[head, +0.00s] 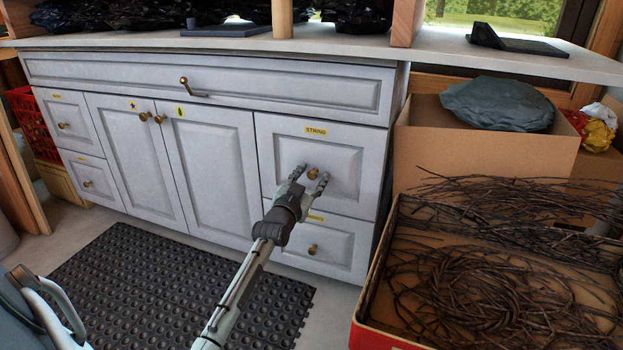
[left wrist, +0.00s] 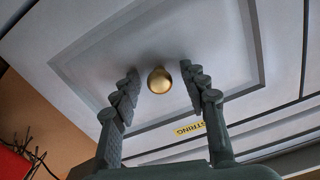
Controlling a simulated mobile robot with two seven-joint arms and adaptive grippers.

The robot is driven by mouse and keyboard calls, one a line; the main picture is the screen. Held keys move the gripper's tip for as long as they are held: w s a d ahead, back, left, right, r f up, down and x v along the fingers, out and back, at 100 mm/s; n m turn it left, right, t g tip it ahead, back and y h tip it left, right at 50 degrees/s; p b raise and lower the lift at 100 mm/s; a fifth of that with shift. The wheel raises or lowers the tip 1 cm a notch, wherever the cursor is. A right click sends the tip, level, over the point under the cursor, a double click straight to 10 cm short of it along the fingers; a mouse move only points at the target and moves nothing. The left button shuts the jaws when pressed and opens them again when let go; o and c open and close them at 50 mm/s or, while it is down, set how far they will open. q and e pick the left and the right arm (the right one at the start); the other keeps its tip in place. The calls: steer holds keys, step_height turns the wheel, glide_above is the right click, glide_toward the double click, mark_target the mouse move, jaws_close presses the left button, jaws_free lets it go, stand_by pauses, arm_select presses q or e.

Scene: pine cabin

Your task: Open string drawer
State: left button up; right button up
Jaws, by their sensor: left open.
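The string drawer (head: 285,160) is the upper right drawer of the pale grey cabinet, with a yellow STRING label above its panel. It looks shut. Its round brass knob (head: 313,174) shows between my left gripper's fingertips. My left gripper (head: 308,174) is open in front of the drawer. In the left wrist view the knob (left wrist: 159,80) lies between the two open fingers (left wrist: 158,82), with a gap on both sides. The STRING label (left wrist: 190,129) shows upside down there. My right gripper is not in view.
Below is another drawer (head: 335,250) with a brass knob. A cardboard box of twigs (head: 400,222) stands close on the right, with another box (head: 500,130) behind it. A black rubber mat (head: 130,285) lies on the floor in front of the cabinet.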

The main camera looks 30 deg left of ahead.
arm_select(q)
steer(key=shift+c, duration=0.3)
jaws_close()
steer(key=shift+s, duration=0.1)
